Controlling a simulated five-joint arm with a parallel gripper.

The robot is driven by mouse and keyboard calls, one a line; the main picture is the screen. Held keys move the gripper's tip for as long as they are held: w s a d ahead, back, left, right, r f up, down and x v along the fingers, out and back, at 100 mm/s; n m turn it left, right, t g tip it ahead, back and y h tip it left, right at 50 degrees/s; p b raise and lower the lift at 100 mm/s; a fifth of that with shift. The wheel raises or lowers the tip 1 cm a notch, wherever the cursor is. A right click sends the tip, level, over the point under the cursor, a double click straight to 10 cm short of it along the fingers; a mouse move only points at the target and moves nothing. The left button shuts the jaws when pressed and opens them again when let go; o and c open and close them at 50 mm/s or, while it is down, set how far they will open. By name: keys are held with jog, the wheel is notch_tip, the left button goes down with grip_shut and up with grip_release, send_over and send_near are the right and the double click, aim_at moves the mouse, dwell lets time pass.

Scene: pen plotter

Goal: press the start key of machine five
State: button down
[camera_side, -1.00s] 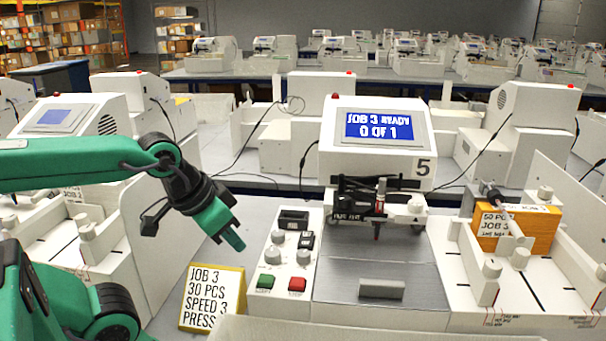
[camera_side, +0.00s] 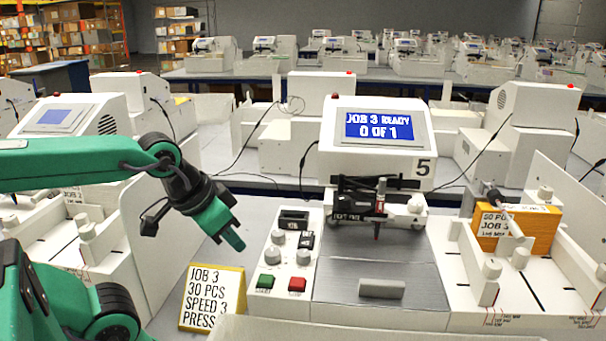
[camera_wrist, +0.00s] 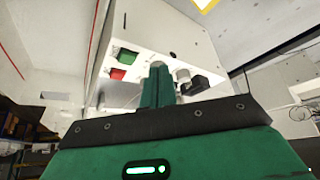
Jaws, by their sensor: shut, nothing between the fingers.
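Machine five (camera_side: 375,155) is white, with a large 5 on its front and a screen (camera_side: 379,128) reading JOB 3 READY, 0 OF 1. Its key panel (camera_side: 281,310) carries a green key (camera_side: 265,282) and a red key (camera_side: 297,284) at the near end, with knobs and a black switch behind. The green key (camera_wrist: 126,53) and red key (camera_wrist: 117,73) also show in the wrist view. My gripper (camera_side: 237,243) is shut and empty, above and left of the panel, apart from the keys. In the wrist view its fingers (camera_wrist: 157,85) are together.
A yellow-edged card (camera_side: 212,298) reading JOB 3, 30 PCS, SPEED 3, PRESS stands left of the panel. The pen carriage (camera_side: 375,200) sits over the grey bed. An orange stack (camera_side: 515,240) with a label stands in the tray at the right. Other machines stand left and behind.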

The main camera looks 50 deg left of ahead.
jog(key=shift+r, duration=0.1)
notch_tip(320, 180, up, 6)
jog(key=m+g+y, duration=0.2)
jog(key=m+g, duration=0.9)
jog(key=g, duration=0.2)
send_over(270, 277)
jog(key=shift+r, duration=0.15)
dwell(0.3)
jog(key=shift+f, duration=4.4)
